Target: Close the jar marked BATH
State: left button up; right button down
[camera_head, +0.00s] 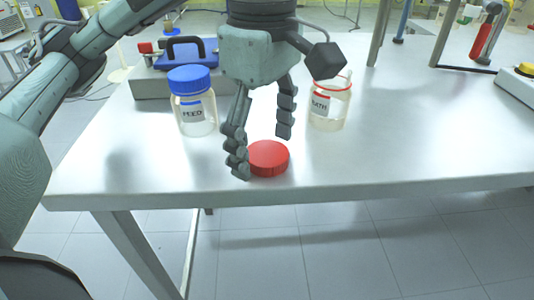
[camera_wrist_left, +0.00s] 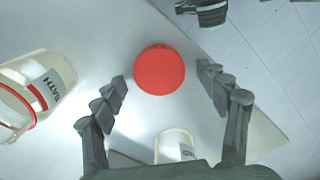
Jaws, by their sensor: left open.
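The BATH jar (camera_head: 328,108) is clear glass with a red ring at its neck and no lid on it. It stands upright on the table right of my left gripper, and it also shows at the left of the left wrist view (camera_wrist_left: 40,85). A red lid (camera_head: 268,159) lies flat on the table near the front edge. In the left wrist view the red lid (camera_wrist_left: 159,70) shows between and beyond the fingertips. My left gripper (camera_head: 262,150) is open and points down above the lid, with nothing held. My right gripper is not seen clearly in either view.
The FEED jar (camera_head: 197,112) with a blue lid stands left of the gripper. Metal stand legs (camera_head: 378,35) and a red-handled tool (camera_head: 487,35) are at the back right. The right front of the table (camera_head: 440,130) is clear.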

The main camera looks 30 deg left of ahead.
aim_at(262, 151)
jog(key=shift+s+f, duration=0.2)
pick_arm(q)
jog(key=c, duration=0.8)
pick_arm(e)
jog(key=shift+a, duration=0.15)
pick_arm(q)
jog(key=shift+r, duration=0.15)
jog(key=shift+c, duration=0.2)
